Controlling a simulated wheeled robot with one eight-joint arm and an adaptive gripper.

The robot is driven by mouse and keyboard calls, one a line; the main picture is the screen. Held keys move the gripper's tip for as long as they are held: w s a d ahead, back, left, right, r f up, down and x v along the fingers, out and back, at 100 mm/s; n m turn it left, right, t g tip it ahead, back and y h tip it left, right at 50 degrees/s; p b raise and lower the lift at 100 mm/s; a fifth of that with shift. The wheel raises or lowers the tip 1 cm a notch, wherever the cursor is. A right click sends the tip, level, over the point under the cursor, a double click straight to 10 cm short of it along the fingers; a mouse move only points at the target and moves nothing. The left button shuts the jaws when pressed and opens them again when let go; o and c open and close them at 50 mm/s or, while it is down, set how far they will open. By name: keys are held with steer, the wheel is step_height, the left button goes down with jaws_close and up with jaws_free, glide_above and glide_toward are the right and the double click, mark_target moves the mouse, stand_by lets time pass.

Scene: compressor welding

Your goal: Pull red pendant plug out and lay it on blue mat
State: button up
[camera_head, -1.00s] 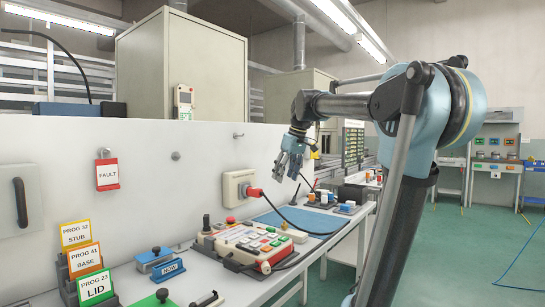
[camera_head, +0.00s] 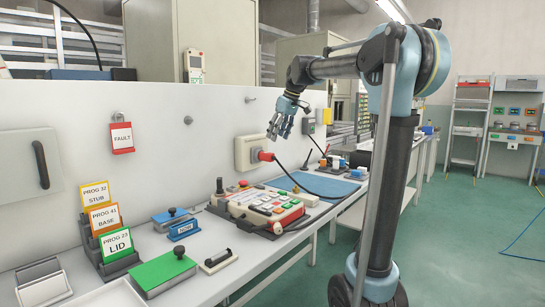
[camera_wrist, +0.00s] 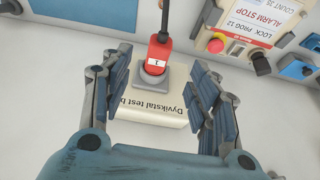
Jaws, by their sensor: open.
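The red pendant plug (camera_head: 265,156) sits in the cream socket box (camera_head: 246,152) on the white wall panel, with its black cable running down to the right. In the wrist view the red plug (camera_wrist: 158,58) stands in its grey socket, beyond and between my spread fingers. My gripper (camera_head: 279,132) is open and empty, apart from the plug and above it in the head view; its fingers also show in the wrist view (camera_wrist: 165,110). The blue mat (camera_head: 325,185) lies flat on the bench to the right of the pendant; the cable crosses it.
The control pendant (camera_head: 258,208) with coloured buttons lies on the bench below the socket. Program cards (camera_head: 104,218), a green block (camera_head: 162,271) and a blue block (camera_head: 172,218) stand to the left. Small parts (camera_head: 335,162) stand beyond the mat.

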mark_target(272, 153)
steer(key=x, duration=1)
steer(key=shift+f, duration=0.25)
jaws_close()
steer(key=shift+d, duration=0.15)
steer(key=shift+s+d, duration=0.75)
steer(key=shift+d, duration=0.2)
steer(key=shift+s+d, duration=0.75)
steer(key=shift+d, duration=0.2)
